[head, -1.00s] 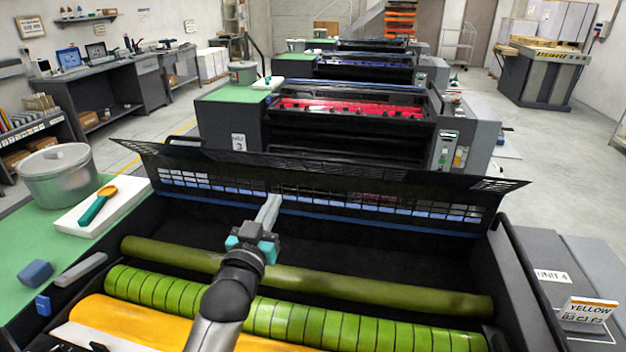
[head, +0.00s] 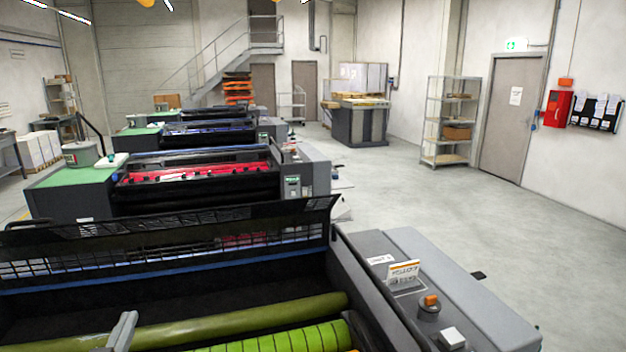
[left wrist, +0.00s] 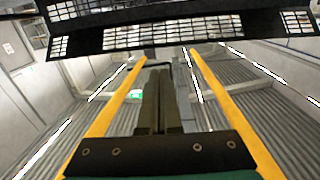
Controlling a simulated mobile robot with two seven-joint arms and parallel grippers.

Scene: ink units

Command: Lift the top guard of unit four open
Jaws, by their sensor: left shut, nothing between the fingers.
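Unit four's top guard (head: 150,240) is a black mesh panel. It stands raised behind the rollers in the head view, above a blue strip, with the ink well open in front of it. It also shows across the top of the left wrist view (left wrist: 170,36). My left gripper (head: 127,318) is at the bottom left of the head view, over the olive roller and apart from the guard. Its fingers (left wrist: 160,88) are shut together with nothing between them. Most of that arm is outside the head view. My right gripper is not in view.
The olive roller (head: 220,320) and bright green roller (head: 290,340) lie exposed. A grey side housing (head: 440,285) with a small sign (head: 404,272) and an orange-topped knob (head: 430,305) is on the right. Unit three (head: 200,180) stands behind. The floor at right is clear.

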